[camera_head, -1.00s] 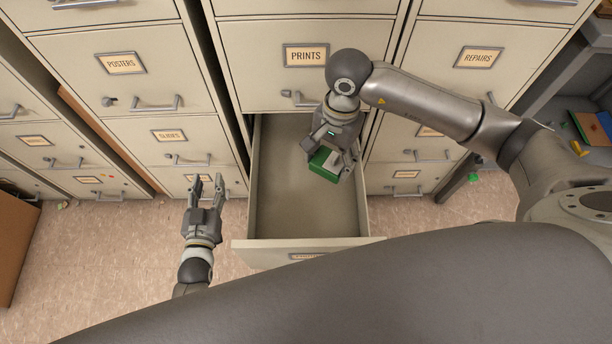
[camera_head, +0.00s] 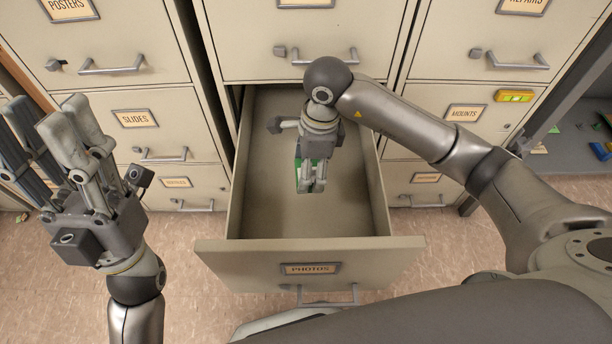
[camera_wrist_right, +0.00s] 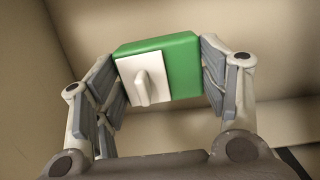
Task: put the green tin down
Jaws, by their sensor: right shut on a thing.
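The green tin (camera_wrist_right: 186,62) sits between the fingers of my right gripper (camera_wrist_right: 160,75) in the right wrist view, with a pale plate and raised knob (camera_wrist_right: 146,80) on its near side. In the head view my right gripper (camera_head: 311,188) points down inside the open PHOTOS drawer (camera_head: 255,215). It hides most of the tin there; only a green sliver (camera_head: 298,165) shows. I cannot tell whether the tin touches the drawer floor. My left gripper (camera_head: 50,125) is open and empty, left of the drawer.
The rest of the visible drawer floor (camera_head: 335,218) is bare. Cabinet fronts labelled SLIDES (camera_head: 135,118) and MOUNTS (camera_head: 465,114) flank it. A yellow level (camera_head: 514,96) is on the right cabinet's front. A grey shelf (camera_head: 580,150) with small items stands at the far right.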

